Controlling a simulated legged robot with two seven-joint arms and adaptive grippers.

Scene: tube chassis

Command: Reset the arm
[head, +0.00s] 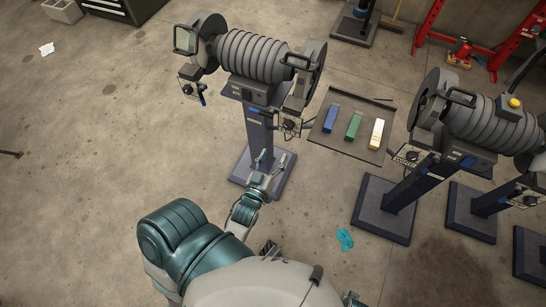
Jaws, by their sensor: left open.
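My left arm, teal and grey, reaches forward from the lower left. Its gripper (271,164) is open, with its two fingers spread and nothing seen between them. It shows in front of the lower post and dark blue base plate (282,187) of the near machine. I cannot tell whether it touches the post.
A grey ribbed drum machine (258,56) stands on the post; a similar machine (485,122) stands at right. Between them, a dark tray (327,137) holds blue, green and pale yellow blocks. A teal cloth-like item (345,239) lies on the floor. The left floor is mostly clear.

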